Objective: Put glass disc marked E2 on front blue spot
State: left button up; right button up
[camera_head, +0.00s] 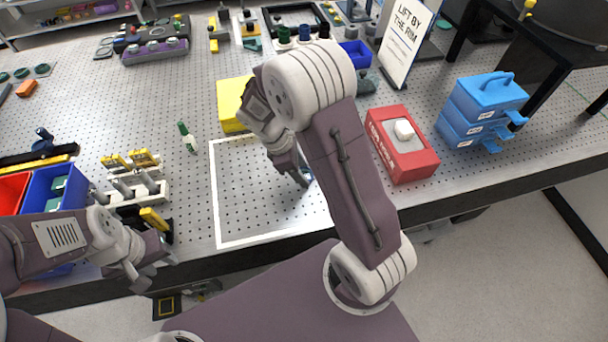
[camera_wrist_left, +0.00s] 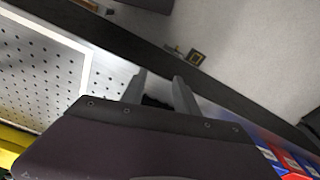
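I cannot make out a glass disc marked E2 in either view. A white square outline (camera_head: 216,200) is on the perforated table. My right gripper (camera_head: 303,180) points down inside its right part, and my right arm hides much of that area. A small bluish patch shows by its fingertips, too little to identify. Whether the right gripper is open or holds anything is unclear. My left gripper (camera_head: 138,280) is low at the table's front edge, left of the outline. In the left wrist view its two fingers (camera_wrist_left: 160,78) are apart, with no object visible between them.
Blue bin (camera_head: 38,195) with teal pieces, red bin (camera_head: 10,190) and a white rack (camera_head: 135,188) stand at left. A yellow box (camera_head: 230,105) is behind the outline. A red box (camera_head: 405,155) and blue stacked cases (camera_head: 485,110) stand right. A sign reads "LIFT BY THE RIM" (camera_head: 405,40).

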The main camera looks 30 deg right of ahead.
grip_shut()
jog(key=shift+w+r, duration=0.1)
jog(key=shift+r, duration=0.4)
notch_tip(320, 180, up, 3)
jog(key=shift+f, duration=0.1)
jog(key=s+d+r, duration=0.5)
jog(key=s+r, duration=0.2)
jog(key=s, duration=0.3)
jog(key=shift+s, duration=0.35)
